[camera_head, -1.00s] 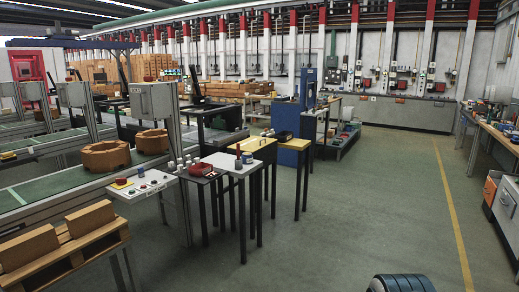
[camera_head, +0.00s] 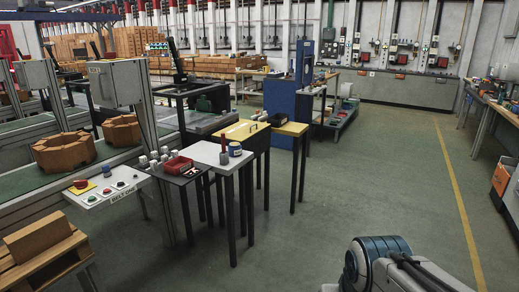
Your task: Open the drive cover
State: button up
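No part is clearly readable as the drive cover. A grey box (camera_head: 116,82) with a small label, too small to read surely, is fixed to a post above the nearest conveyor at the left; its front looks shut. I cannot tell which is the drive cover. Part of my own arm (camera_head: 385,268) shows at the bottom right, well apart from both. My gripper is out of view.
A white button panel (camera_head: 112,190) juts from the conveyor (camera_head: 20,183), which carries brown blocks (camera_head: 65,152). Small tables (camera_head: 222,155) with a red tray (camera_head: 178,165) stand mid-left. A pallet (camera_head: 45,265) is at lower left. The green floor (camera_head: 370,180) is open towards the right workbench (camera_head: 497,135).

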aim_at(242, 131)
jog(key=z, duration=0.05)
jog(key=i, duration=4.4)
jog(key=z, duration=0.15)
